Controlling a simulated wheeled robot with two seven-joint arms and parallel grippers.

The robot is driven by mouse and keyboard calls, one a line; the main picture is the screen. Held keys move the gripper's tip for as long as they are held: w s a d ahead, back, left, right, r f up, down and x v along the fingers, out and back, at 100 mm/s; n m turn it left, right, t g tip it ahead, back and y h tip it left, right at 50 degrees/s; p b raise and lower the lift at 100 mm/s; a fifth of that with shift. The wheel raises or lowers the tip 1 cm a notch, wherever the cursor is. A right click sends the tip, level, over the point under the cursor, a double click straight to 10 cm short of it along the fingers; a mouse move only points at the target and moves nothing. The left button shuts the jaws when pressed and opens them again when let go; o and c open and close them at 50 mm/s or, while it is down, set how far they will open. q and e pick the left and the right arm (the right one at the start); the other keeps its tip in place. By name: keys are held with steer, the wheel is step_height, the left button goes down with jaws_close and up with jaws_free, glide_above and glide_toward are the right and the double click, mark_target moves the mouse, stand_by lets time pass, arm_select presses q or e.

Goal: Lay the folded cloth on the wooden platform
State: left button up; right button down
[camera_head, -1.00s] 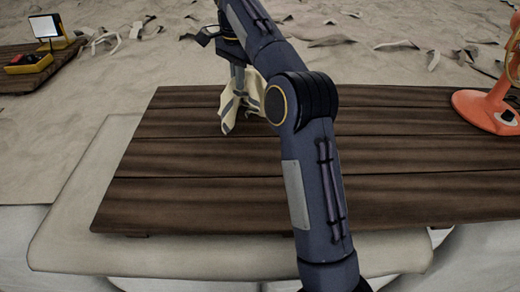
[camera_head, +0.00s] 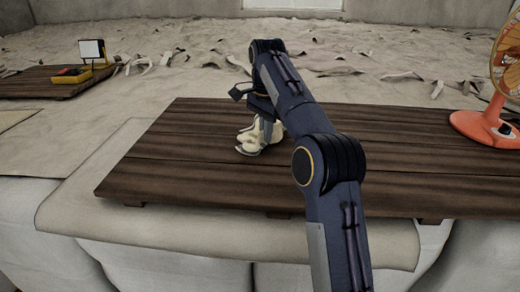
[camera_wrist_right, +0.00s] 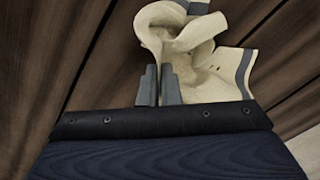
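The cream cloth with grey stripes (camera_head: 250,138) is bunched up at the wooden platform (camera_head: 190,165), near the middle of its back half. Its lower folds appear to touch the planks. My right gripper (camera_head: 268,127) points down at the cloth from above, partly hidden behind my own arm. In the right wrist view the two grey fingers (camera_wrist_right: 159,80) stand close together with a fold of the cloth (camera_wrist_right: 205,75) pinched between them. The rest of the cloth curls loosely around the fingertips. My left gripper is in neither view.
An orange fan (camera_head: 485,125) stands on the platform's right end. A second low wooden platform (camera_head: 40,88) at the far left holds a yellow work light (camera_head: 92,50) and a yellow-and-red box (camera_head: 72,75). The main platform's left and front planks are clear.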

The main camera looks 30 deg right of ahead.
steer(key=shift+s+f, duration=0.3)
steer(key=c, duration=2.1)
jaws_free()
steer(key=o, duration=0.9)
steer(key=shift+r, duration=0.1)
